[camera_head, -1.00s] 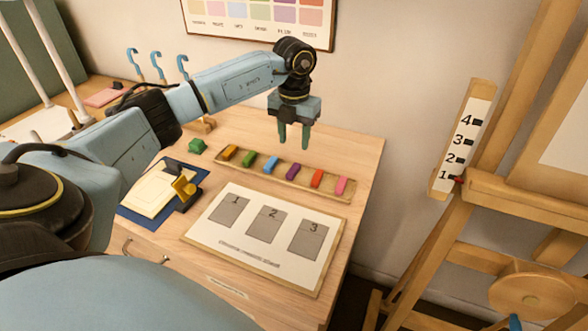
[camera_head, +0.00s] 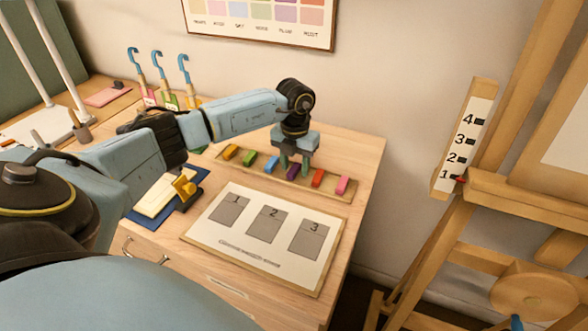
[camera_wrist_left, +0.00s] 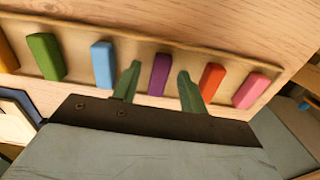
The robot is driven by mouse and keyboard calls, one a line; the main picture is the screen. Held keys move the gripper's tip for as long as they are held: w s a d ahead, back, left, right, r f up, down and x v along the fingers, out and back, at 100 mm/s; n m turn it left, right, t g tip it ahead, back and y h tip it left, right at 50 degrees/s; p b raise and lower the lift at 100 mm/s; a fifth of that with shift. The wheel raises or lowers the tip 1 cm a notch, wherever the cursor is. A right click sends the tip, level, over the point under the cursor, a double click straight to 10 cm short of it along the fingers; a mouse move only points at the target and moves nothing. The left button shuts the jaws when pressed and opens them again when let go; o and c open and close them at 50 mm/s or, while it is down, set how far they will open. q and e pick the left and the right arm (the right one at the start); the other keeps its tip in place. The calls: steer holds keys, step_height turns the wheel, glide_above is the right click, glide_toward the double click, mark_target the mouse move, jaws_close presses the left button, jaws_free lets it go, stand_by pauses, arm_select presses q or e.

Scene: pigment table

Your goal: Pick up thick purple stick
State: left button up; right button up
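The thick purple stick (camera_head: 292,172) lies in the wooden tray, between the blue stick (camera_head: 271,164) and the red-orange stick (camera_head: 317,178). My left gripper (camera_head: 295,170) is low over the tray, its fingers pointing down around the purple stick. In the left wrist view the purple stick (camera_wrist_left: 159,75) shows between the two green fingertips (camera_wrist_left: 157,75), with a gap on each side. The left gripper is open and holds nothing. Whether the fingertips reach down beside the stick is hard to tell. My right gripper is not in view.
The tray (camera_head: 247,170) also holds yellow, green and pink sticks (camera_head: 342,185). In front lies a board with slots 1, 2 and 3 (camera_head: 266,226). A blue mat with a yellow holder (camera_head: 185,187) is at left. An easel (camera_head: 455,200) stands right.

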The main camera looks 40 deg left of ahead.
mark_target(295, 167)
arm_select(q)
jaws_close()
steer(key=shift+r, duration=0.1)
step_height(295, 167, up, 10)
stand_by(0.5)
